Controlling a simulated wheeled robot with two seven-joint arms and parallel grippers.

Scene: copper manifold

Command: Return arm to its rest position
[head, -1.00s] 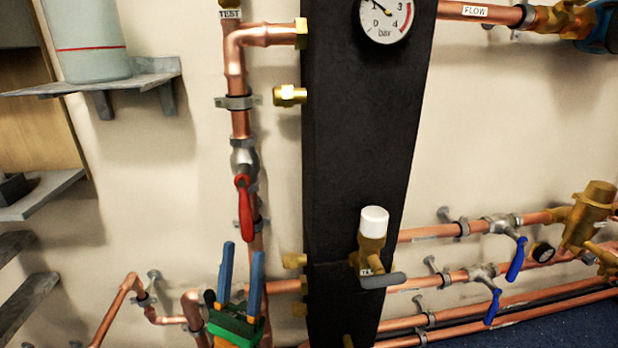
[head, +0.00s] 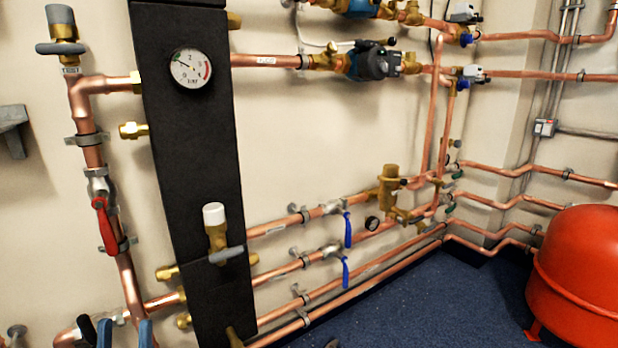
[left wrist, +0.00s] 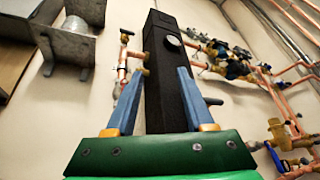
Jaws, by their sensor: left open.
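My left gripper (head: 125,334) shows at the bottom left edge of the head view, where only its blue fingertips are in sight. In the left wrist view (left wrist: 155,105) its two blue fingers stand well apart above a green body, with nothing between them in its grasp. The black manifold column (head: 190,150) rises behind the fingers in that view. The red-handled valve (head: 104,218) sits on the copper pipe above the fingertips in the head view. My right gripper is in neither view.
A pressure gauge (head: 191,69) and a white-capped valve (head: 214,215) are on the column. Blue-handled valves (head: 347,230) sit on copper pipes to the right. A red tank (head: 578,270) stands at the far right. The blue floor (head: 430,300) between is clear.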

